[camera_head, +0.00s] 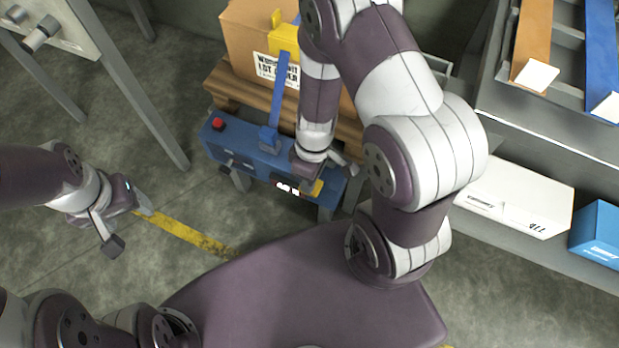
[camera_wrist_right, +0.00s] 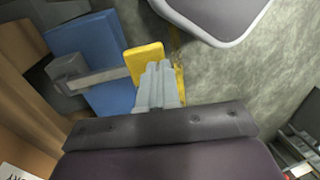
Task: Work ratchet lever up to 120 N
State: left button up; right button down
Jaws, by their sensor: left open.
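The blue tensioner unit (camera_head: 250,158) stands low beside the pallet, with a red button (camera_head: 218,124) at its left end and a small lit display (camera_head: 287,188) partly covered, its digits unclear. A yellow lever (camera_head: 317,188) shows at its right end; yellow also shows behind my finger in the right wrist view (camera_wrist_right: 144,60). My right gripper (camera_head: 326,174) is over this end, its fingers looking spread, close to the lever; contact cannot be told. My left gripper (camera_head: 128,226) is open and empty above the floor at the left.
A blue strap (camera_head: 281,95) rises from the unit to a yellow corner piece (camera_head: 285,36) on a cardboard box (camera_head: 244,32), which rests on a wooden pallet (camera_head: 233,92). A grey rack and white carton (camera_head: 515,198) stand right. Floor at left is clear around a yellow line (camera_head: 190,234).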

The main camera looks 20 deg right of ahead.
notch_tip(320, 180, up, 6)
jog(key=shift+s+f+p, duration=0.15)
jog(key=shift+f+p, duration=0.1)
jog(key=shift+p, duration=1)
pick_arm(q)
notch_tip(320, 180, up, 7)
jog(key=s+p, duration=0.1)
jog(key=p, duration=0.2)
pick_arm(e)
jog(key=s+a+v, duration=0.1)
jog(key=v, duration=0.6)
jog(key=shift+w+r, duration=0.25)
pick_arm(q)
jog(key=shift+s+d, duration=0.1)
jog(key=shift+d, duration=0.05)
pick_arm(e)
jog(key=shift+r, duration=0.1)
